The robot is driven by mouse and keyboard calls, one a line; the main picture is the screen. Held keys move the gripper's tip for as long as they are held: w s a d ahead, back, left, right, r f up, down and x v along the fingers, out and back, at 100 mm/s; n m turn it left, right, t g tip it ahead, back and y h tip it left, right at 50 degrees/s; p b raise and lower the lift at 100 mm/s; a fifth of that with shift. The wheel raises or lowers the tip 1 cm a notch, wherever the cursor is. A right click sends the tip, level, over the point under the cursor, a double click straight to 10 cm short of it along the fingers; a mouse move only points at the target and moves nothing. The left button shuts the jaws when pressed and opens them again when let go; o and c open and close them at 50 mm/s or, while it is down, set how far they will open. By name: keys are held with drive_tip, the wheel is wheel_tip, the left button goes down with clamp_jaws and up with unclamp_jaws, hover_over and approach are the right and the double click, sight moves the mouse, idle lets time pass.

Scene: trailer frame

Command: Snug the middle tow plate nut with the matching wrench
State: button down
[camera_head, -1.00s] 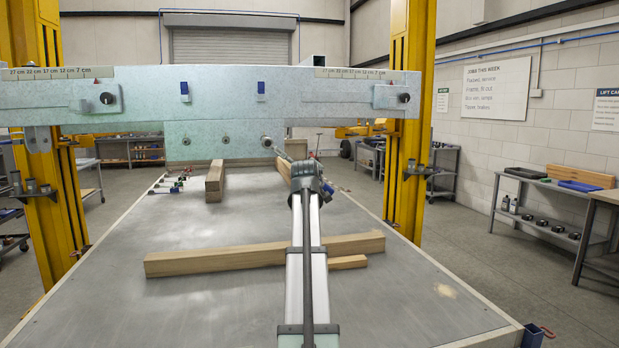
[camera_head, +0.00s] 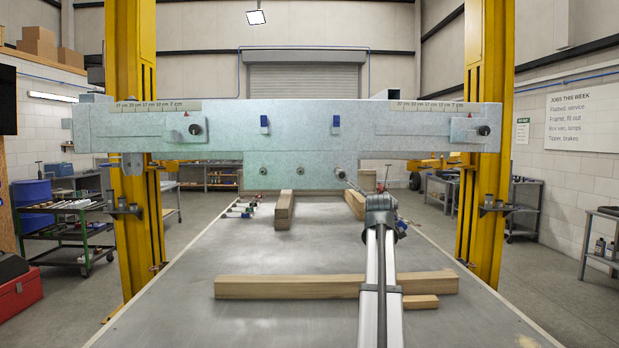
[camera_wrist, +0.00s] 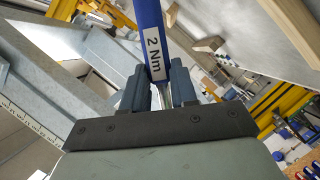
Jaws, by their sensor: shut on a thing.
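The tow plate (camera_head: 281,181) hangs below the long pale beam. It has a left nut (camera_head: 263,171), a middle nut (camera_head: 299,171) and a right nut (camera_head: 340,172). My gripper (camera_wrist: 158,88) is shut on a wrench with a blue handle (camera_wrist: 149,28) marked "2 Nm". In the head view the held wrench (camera_head: 353,184) runs up and left from my arm to the right nut. Whether its head is seated on that nut is too small to tell. The middle nut is clear of the wrench. My fingers are largely hidden by my arm in the head view.
Wooden blocks (camera_head: 284,210) stand below the plate, and a long timber (camera_head: 320,287) lies across the front. Yellow posts (camera_head: 140,200) flank the bench. The beam (camera_head: 225,118) spans above it.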

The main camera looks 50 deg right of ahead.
drive_tip(key=w+a+r+n+h, duration=0.1)
drive_tip(key=w+a+r, duration=0.1)
drive_tip(key=w+a, duration=0.6)
drive_tip(key=shift+r, duration=0.3)
idle(0.3)
drive_tip(key=shift+w+n, duration=0.1)
drive_tip(key=shift+n, duration=0.2)
drive_tip(key=shift+d, duration=0.15)
drive_tip(key=shift+w+d, duration=1.25)
drive_tip(key=shift+w, duration=0.1)
drive_tip(key=shift+w+d, duration=0.8)
drive_tip(key=shift+d, duration=0.05)
idle(0.4)
